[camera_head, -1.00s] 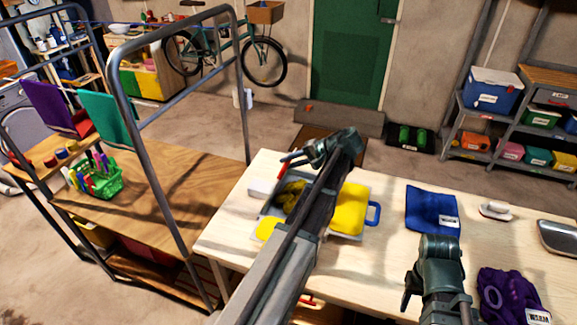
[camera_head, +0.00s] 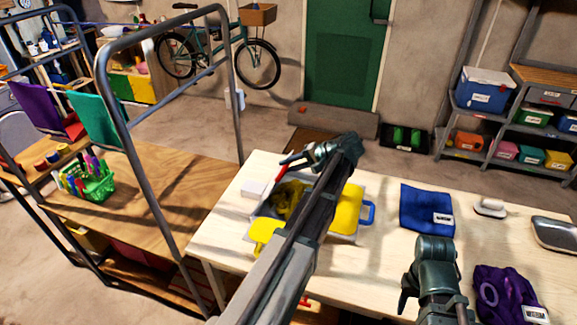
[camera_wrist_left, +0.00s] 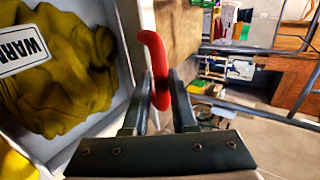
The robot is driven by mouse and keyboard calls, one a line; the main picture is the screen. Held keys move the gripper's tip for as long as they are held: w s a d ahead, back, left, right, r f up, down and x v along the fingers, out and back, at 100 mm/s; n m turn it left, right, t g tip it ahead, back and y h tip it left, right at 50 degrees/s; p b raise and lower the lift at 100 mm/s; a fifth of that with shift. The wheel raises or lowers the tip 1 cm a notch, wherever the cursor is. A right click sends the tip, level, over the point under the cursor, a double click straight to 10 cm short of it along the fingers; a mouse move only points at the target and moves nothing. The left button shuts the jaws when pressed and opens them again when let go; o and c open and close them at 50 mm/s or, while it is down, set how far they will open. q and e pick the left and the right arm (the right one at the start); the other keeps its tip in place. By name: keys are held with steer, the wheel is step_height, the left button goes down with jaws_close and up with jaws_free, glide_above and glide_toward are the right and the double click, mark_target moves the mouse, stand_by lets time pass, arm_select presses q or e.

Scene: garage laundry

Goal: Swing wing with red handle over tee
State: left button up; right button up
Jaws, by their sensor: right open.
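The folding board (camera_head: 347,237) lies on the pale table with the yellow tee (camera_head: 290,200) on it. Yellow cloth also shows at its right and front left. The tee with its white label fills the left of the left wrist view (camera_wrist_left: 70,75), beside a pale grey panel edge (camera_wrist_left: 128,40). The red handle (camera_head: 284,161) sits between the fingers of my left gripper (camera_head: 296,157); the left wrist view shows both fingers against the handle (camera_wrist_left: 155,55). My left arm hides part of the board. My right gripper (camera_head: 433,290) is open and empty above the table front.
A blue handle (camera_head: 368,212) is at the board's right. A folded blue cloth (camera_head: 425,205), a white iron-like item (camera_head: 490,207) and a purple garment (camera_head: 500,290) lie to the right. A metal-framed wooden bench (camera_head: 140,190) with a green basket (camera_head: 95,184) stands left.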

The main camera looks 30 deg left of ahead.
arm_select(q)
steer(key=shift+o, duration=0.5)
steer(key=shift+w+f, duration=0.1)
steer(key=shift+w, duration=0.05)
steer(key=p+v, duration=0.7)
steer(key=v, duration=0.6)
steer(key=shift+d+r+p, duration=0.25)
steer(key=shift+r+p, duration=0.05)
steer(key=s+d+f+m+t+h, duration=0.1)
steer(key=s+d+f+m+h, duration=0.2)
steer(key=s+d, duration=0.8)
steer(key=s+d+f+m+t+h, duration=0.1)
steer(key=s+d+f+m+h, duration=0.2)
steer(key=s+d+f+h, duration=0.4)
steer(key=s+d, duration=0.4)
steer(key=d, duration=0.2)
steer(key=shift+s+d, duration=0.35)
steer(key=shift+s, duration=0.05)
